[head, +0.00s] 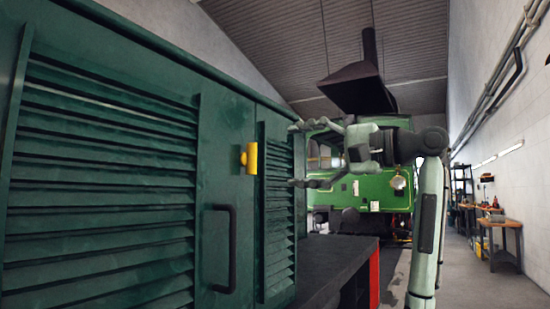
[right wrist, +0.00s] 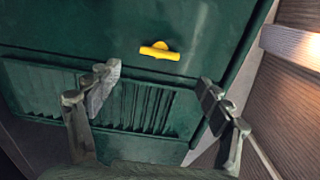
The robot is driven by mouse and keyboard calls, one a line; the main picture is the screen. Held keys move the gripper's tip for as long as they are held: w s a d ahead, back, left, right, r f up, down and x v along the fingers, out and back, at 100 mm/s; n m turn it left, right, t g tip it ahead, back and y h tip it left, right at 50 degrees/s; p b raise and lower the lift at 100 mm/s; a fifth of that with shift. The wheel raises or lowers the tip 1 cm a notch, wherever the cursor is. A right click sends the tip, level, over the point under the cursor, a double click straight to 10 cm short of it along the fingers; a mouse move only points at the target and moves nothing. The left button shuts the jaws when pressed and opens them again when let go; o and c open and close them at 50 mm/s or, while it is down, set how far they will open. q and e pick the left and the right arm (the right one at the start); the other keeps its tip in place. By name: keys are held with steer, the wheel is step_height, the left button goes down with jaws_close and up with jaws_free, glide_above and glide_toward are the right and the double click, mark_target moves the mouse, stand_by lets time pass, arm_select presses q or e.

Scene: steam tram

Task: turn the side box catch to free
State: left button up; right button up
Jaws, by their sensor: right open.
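The side box (head: 228,120) is dark green with louvred panels and fills the left of the head view. Its yellow catch (head: 249,158) sits beside the seam between two panels, with its bar upright. The catch also shows in the right wrist view (right wrist: 160,51), where its bar lies nearly level across the picture. My right gripper (head: 297,155) is open and empty, to the right of the catch and apart from it. In the right wrist view its spread fingers (right wrist: 158,90) are below the catch in the picture. My left gripper is not in view.
A black pull handle (head: 232,250) sticks out from the box below the catch. A dark ledge (head: 325,262) with a red end runs beside the box. A green tram (head: 370,188) stands behind my right arm. A workbench (head: 500,228) is far right, with clear floor before it.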

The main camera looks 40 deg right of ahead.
steer(key=shift+v, duration=1.6)
